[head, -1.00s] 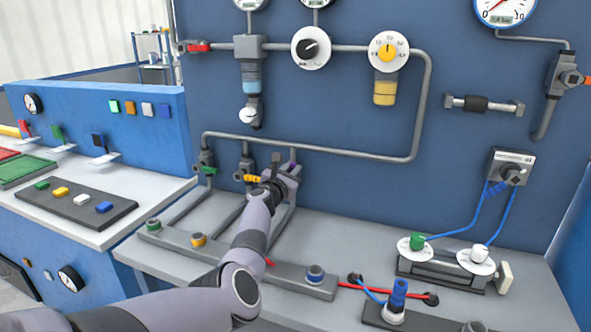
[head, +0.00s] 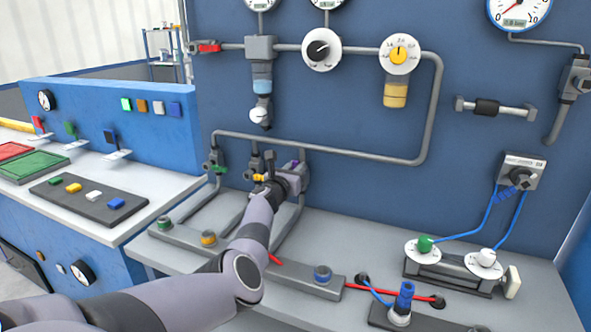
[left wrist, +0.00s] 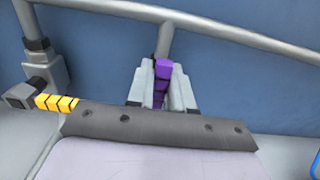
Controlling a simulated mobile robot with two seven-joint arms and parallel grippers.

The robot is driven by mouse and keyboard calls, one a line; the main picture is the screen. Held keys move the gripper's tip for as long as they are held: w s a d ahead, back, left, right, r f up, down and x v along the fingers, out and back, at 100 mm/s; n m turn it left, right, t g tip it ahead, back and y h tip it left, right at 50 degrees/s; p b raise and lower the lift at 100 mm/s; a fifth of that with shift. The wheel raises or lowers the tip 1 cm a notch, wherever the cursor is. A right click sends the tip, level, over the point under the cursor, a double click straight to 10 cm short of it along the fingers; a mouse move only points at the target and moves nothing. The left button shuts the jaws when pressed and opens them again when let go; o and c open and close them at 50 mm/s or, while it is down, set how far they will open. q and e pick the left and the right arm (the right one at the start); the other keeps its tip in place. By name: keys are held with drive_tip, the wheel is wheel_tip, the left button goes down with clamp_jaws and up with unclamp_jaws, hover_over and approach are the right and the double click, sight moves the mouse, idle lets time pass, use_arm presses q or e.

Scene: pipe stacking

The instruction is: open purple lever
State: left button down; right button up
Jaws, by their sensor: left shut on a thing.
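The purple lever (left wrist: 163,70) is upright in the left wrist view, between the two grey fingers of my left gripper (left wrist: 161,84). The fingers are closed on it from both sides. In the head view, my left gripper (head: 294,177) is at the third valve on the lower pipe, and only a little of the lever's purple (head: 297,162) shows. The gripper hides most of that valve. My right gripper is not in view.
A yellow lever (left wrist: 56,104) is just left of my gripper, with a green lever (head: 210,167) farther left. The grey pipe (head: 350,154) runs above them along the blue wall. A grey bar with coloured knobs (head: 265,268) lies in front.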

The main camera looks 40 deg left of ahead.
use_arm(q)
drive_tip(key=shift+r, duration=0.25)
drive_tip(key=c, duration=1.1)
unclamp_jaws()
drive_tip(key=shift+f, duration=0.15)
drive_tip(key=p+v, duration=0.3)
drive_tip(key=v, duration=0.4)
